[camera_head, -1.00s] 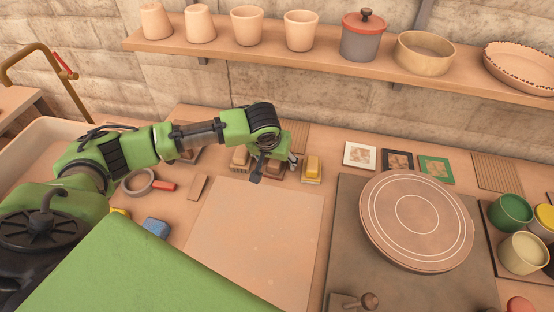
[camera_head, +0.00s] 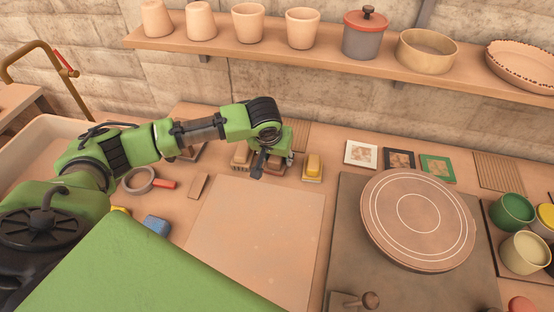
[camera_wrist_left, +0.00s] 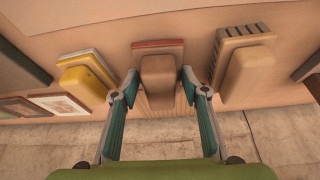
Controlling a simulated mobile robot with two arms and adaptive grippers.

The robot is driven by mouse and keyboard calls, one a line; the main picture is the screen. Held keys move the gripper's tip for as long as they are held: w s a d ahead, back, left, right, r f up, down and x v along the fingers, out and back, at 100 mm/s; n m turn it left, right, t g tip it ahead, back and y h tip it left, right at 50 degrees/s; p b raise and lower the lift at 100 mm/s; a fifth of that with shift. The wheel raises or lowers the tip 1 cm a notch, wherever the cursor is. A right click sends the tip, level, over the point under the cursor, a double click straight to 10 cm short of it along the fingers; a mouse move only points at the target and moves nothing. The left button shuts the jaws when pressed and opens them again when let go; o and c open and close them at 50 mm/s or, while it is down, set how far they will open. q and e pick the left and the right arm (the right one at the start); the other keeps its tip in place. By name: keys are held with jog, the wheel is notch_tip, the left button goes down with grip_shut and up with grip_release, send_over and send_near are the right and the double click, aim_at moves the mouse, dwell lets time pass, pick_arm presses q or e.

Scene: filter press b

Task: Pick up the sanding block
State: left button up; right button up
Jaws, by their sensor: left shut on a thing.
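The sanding block, a brown block with a red-edged base, shows in the left wrist view (camera_wrist_left: 160,68) between my left fingertips. In the head view it is mostly hidden behind my left gripper (camera_head: 273,163). The left gripper (camera_wrist_left: 160,84) is shut on the block, one finger against each side. The block appears to be at the worktable surface; I cannot tell whether it is lifted. My right gripper is not in view.
A yellow block (camera_head: 314,166) stands close to the right of the gripper and a brown brush-like block (camera_head: 240,157) close to its left. A pale board (camera_head: 255,235) lies clear in front. A round turntable (camera_head: 417,220) is at the right. A shelf (camera_head: 330,65) with pots runs above.

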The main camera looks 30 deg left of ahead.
pick_arm(q)
jog(key=s+d+r+b, duration=0.2)
jog(key=s+d+r, duration=0.1)
jog(key=s+r, duration=0.9)
jog(key=shift+s+d, duration=0.25)
jog(key=shift+s, duration=0.6)
